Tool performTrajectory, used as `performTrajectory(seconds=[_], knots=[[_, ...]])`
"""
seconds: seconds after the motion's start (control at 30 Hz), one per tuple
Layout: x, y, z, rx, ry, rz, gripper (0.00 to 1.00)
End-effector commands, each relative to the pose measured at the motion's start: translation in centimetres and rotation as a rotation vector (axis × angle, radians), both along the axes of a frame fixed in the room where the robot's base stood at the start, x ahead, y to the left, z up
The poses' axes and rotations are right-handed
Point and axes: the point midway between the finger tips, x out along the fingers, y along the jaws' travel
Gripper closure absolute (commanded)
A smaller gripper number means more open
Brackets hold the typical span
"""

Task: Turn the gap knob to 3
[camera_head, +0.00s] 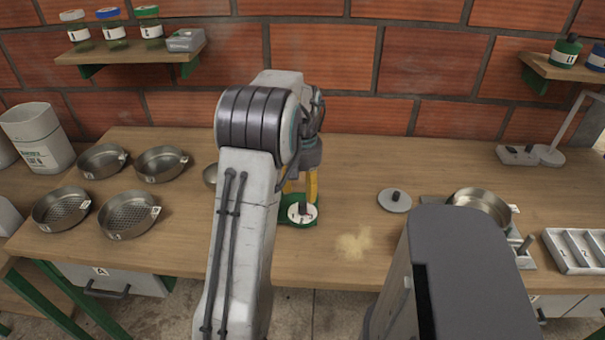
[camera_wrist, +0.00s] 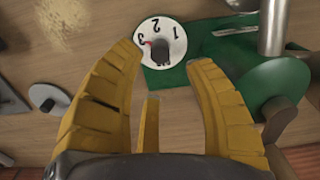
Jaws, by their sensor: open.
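The gap knob is a dark grip (camera_wrist: 160,52) on a round white dial (camera_wrist: 168,33) marked 1, 2 and 3, mounted on a green base (camera_wrist: 205,76). A small red mark shows beside the 3; I cannot tell whether it is the knob's pointer or part of the dial. In the head view the dial (camera_head: 302,212) sits at the front of the green machine. My gripper (camera_wrist: 166,58) has yellow fingers spread apart and empty, with the dial beyond the gap between the tips. In the head view its fingers (camera_head: 299,185) show just behind the dial, partly hidden by my arm.
A grey disc with a dark knob (camera_head: 394,200) and a patch of tan powder (camera_head: 354,242) lie right of the machine. A metal pan (camera_head: 482,205) stands further right. Several sieves (camera_head: 130,214) sit at left. The table between the powder and disc is clear.

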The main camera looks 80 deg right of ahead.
Motion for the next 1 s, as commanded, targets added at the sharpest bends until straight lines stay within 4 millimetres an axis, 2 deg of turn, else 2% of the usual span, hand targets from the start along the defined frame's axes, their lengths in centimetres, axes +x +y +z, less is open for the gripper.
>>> performTrajectory(seconds=[0.2,0.4,1.0], knots=[[0.0,-0.1,3.0,-0.002,0.001,0.000,0.52],[0.0,0.0,4.5,0.000,0.000,0.000,0.52],[0.0,0.0,4.8,0.001,0.000,0.000,0.52]])
